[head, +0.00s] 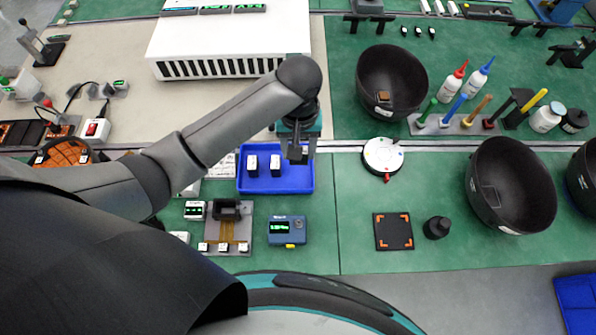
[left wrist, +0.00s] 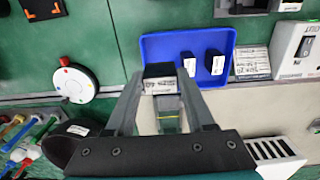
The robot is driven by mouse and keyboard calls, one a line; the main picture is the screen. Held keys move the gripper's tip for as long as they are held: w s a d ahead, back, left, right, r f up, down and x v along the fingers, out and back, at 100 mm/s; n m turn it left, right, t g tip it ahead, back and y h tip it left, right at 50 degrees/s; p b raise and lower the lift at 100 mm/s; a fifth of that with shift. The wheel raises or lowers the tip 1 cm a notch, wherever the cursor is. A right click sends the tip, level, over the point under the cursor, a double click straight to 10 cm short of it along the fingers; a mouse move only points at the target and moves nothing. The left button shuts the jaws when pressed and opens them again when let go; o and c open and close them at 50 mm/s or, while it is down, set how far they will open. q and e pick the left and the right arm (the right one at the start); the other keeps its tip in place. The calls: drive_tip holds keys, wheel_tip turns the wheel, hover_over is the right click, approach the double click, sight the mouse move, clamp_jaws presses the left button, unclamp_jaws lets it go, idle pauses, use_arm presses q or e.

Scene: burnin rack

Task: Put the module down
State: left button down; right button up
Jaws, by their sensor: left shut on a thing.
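My left gripper (head: 298,150) reaches over the right part of the blue tray (head: 303,182). In the left wrist view its fingers (left wrist: 160,84) are shut on a small black module with a white label (left wrist: 160,71), seen at the tray's edge in that view. I cannot tell whether the held module touches the tray floor. Two similar modules, a left one (head: 252,166) and a right one (head: 275,166), stand in the tray, left of the gripper. They also show in the wrist view (left wrist: 189,64) (left wrist: 214,63). My right gripper is not in view.
A white vented box (head: 230,40) stands behind the tray. A white round dial (head: 383,155) and black bowls (head: 392,80) (head: 510,185) are to the right. A blue meter (head: 287,231) and a test board (head: 228,232) sit in front.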

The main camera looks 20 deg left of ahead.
sight(299, 164)
use_arm(q)
wheel_tip(299, 164, down, 6)
drive_tip(key=shift+f+b, duration=0.25)
drive_tip(key=shift+b, duration=0.25)
drive_tip(key=shift+f+b, duration=0.55)
drive_tip(key=shift+f, duration=1.7)
drive_tip(key=shift+f, duration=0.1)
drive_tip(key=shift+c, duration=1.3)
unclamp_jaws()
wheel_tip(299, 164, up, 12)
drive_tip(key=p, duration=0.2)
drive_tip(key=shift+p, duration=0.35)
